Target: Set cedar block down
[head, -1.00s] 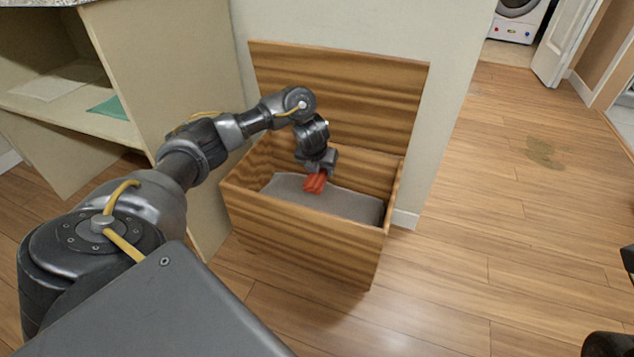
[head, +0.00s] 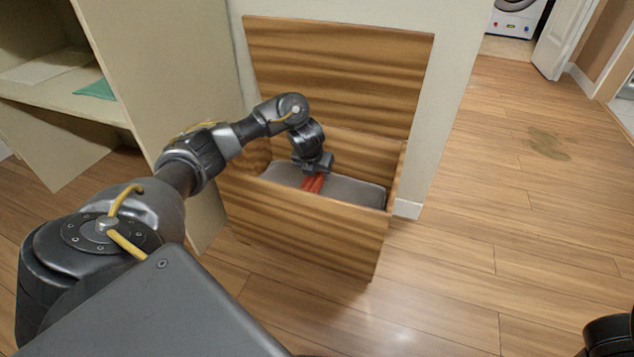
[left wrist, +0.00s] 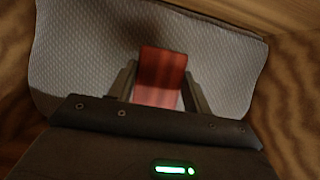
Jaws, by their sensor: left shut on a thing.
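The cedar block (head: 312,183) is a small reddish wooden piece, held inside the open wooden chest (head: 310,232). It also shows in the left wrist view (left wrist: 160,75), between the two fingers. My left gripper (head: 316,170) reaches down into the chest and is shut on the block. A grey textured cloth (head: 352,191) lies in the chest under the block, and it fills much of the left wrist view (left wrist: 85,60). I cannot tell whether the block touches the cloth. My right gripper is not in view; only a dark part of my right arm shows at the lower right edge.
The chest's lid (head: 340,70) stands open against the wall. A beige shelf unit (head: 190,60) with a teal cloth (head: 96,90) and a pale cloth (head: 45,66) stands at the left. The wooden floor right of the chest is clear except for a brownish stain (head: 548,144).

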